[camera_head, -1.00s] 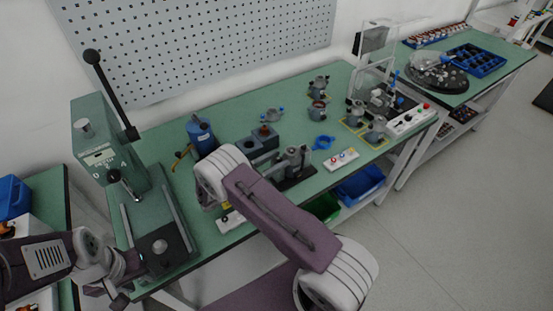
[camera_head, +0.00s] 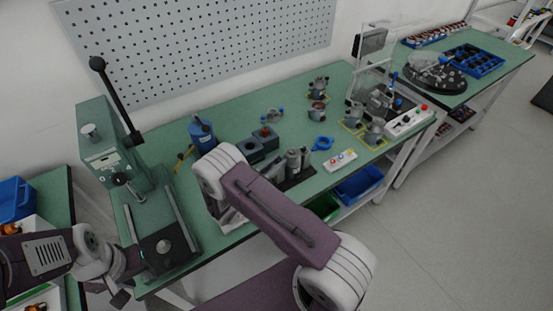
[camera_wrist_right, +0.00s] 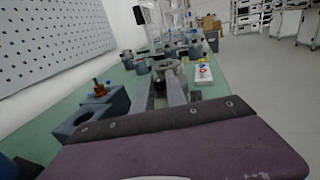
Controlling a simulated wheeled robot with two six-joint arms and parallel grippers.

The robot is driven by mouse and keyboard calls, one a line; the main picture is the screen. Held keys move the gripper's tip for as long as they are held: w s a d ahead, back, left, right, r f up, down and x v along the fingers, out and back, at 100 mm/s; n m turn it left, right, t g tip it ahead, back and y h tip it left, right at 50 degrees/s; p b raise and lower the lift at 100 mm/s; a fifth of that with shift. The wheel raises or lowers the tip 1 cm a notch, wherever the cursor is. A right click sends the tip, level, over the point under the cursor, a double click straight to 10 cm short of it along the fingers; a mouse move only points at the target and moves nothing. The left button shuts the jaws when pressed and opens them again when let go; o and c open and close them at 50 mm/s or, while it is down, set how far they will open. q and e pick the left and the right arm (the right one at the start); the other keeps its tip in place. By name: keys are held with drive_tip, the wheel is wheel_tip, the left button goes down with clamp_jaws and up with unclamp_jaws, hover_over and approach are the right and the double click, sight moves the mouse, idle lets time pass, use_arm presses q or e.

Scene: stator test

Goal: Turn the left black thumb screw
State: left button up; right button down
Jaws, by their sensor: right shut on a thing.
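The small grey fixture with upright cylinders (camera_head: 296,162) stands on a black base near the front of the green bench. It also shows ahead in the right wrist view (camera_wrist_right: 167,68). My right gripper (camera_wrist_right: 164,92) reaches toward it, its grey fingers shut around a small dark piece that looks like the left black thumb screw (camera_wrist_right: 159,88). The screw is small and mostly covered.
A green lever press (camera_head: 110,150) stands on the left of the bench (camera_head: 235,112). Open floor lies to the right.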

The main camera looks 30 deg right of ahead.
drive_tip(key=n+t, duration=0.1)
drive_tip(key=n+t+y+p, duration=0.1)
drive_tip(key=shift+s+d+r+t, duration=0.1)
drive_tip(key=shift+s+r+t, duration=0.05)
drive_tip(key=shift+t, duration=0.15)
use_arm(q)
drive_tip(key=shift+r+p, duration=0.4)
drive_tip(key=shift+r, duration=0.8)
use_arm(e)
drive_tip(key=shift+n+t+y, duration=0.7)
drive_tip(key=shift+t+y, duration=0.1)
drive_tip(key=shift+t, duration=0.2)
drive_tip(key=c, duration=1.4)
unclamp_jaws()
drive_tip(key=shift+o, duration=0.2)
